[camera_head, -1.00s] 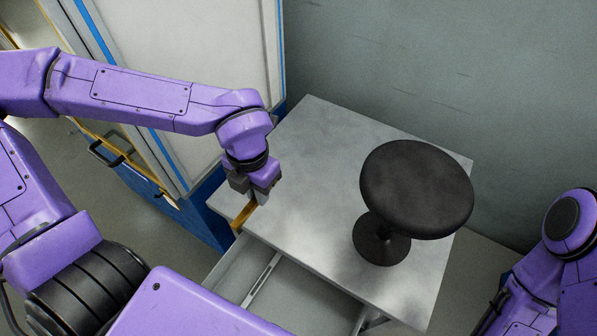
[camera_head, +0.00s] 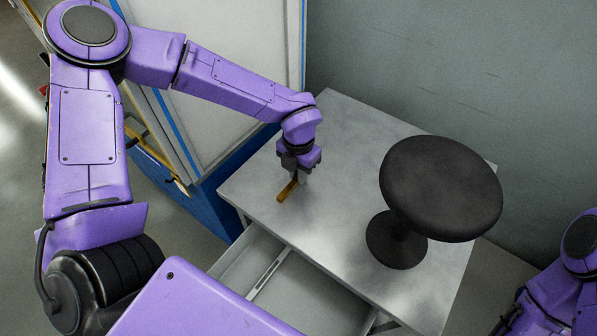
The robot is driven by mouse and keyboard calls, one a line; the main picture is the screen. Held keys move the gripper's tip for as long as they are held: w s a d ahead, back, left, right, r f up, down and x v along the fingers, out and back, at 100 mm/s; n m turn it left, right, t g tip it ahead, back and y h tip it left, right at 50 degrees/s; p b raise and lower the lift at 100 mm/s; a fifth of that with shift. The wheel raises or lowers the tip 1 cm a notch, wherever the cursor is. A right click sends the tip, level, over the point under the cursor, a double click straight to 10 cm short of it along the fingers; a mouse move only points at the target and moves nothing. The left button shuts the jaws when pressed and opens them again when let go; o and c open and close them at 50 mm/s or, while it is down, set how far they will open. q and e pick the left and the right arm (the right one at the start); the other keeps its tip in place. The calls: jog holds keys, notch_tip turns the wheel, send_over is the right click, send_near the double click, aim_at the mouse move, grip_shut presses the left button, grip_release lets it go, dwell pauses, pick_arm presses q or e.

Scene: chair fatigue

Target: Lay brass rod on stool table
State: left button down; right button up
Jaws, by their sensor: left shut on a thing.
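The brass rod (camera_head: 287,192) is a short golden bar at the left part of the grey stool table (camera_head: 335,205). My left gripper (camera_head: 301,177) points down and is shut on the rod near its far end. The rod's near end sticks out toward the front edge; whether it touches the tabletop is hard to tell. A black round stool (camera_head: 440,187) stands upright on the right part of the table. My right arm shows at the lower right edge, but its gripper is out of view.
An open, empty-looking drawer (camera_head: 290,290) juts from the table's front. A white and blue cabinet (camera_head: 215,60) stands close on the left, and a grey wall (camera_head: 440,60) behind. The tabletop between rod and stool is clear.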

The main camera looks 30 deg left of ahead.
pick_arm(q)
jog(key=c, duration=1.1)
grip_release()
jog(key=shift+f, duration=0.15)
notch_tip(320, 180, up, 12)
jog(key=p, duration=0.2)
jog(key=shift+r, duration=0.2)
